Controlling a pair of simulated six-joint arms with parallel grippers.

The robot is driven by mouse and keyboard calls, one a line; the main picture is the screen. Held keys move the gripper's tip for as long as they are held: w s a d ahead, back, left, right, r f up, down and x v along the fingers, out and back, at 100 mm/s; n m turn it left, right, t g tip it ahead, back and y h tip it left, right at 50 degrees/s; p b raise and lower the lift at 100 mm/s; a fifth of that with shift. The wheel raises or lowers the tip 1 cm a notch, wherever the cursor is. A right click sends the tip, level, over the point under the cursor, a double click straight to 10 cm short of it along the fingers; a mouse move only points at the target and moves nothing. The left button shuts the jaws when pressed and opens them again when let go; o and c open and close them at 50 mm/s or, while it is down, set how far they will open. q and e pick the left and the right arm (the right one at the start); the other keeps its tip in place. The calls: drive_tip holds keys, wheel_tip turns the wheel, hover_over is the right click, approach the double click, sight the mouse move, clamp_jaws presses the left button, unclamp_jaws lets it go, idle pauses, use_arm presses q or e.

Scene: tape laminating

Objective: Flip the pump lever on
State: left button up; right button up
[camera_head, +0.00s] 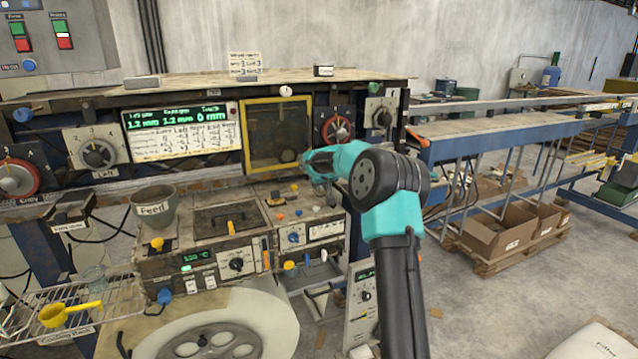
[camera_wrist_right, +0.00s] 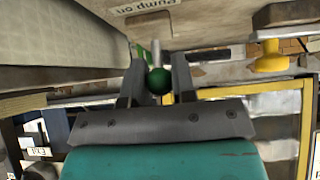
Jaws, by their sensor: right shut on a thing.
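The pump lever ends in a green ball knob (camera_wrist_right: 158,82) on a short pale stem in the right wrist view. A plate reading "Pump on" (camera_wrist_right: 160,8), upside down in this view, is just beyond the stem. My right gripper (camera_wrist_right: 158,75) is shut on the green knob, with one finger on each side. In the head view my right gripper (camera_head: 308,162) reaches left to the machine front, by the lower right of the yellow-framed window. I cannot make out the lever there. My left gripper is not in view.
The yellow-framed window (camera_head: 278,135) and a red dial (camera_head: 336,130) are close to my right gripper. A yellow knob (camera_wrist_right: 271,58) shows near it in the wrist view. A grey cup marked "Feed" (camera_head: 153,207) stands on the machine at left.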

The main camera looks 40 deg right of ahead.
drive_tip(key=o, duration=0.9)
drive_tip(key=v, duration=1.7)
drive_tip(key=shift+s+r, duration=0.15)
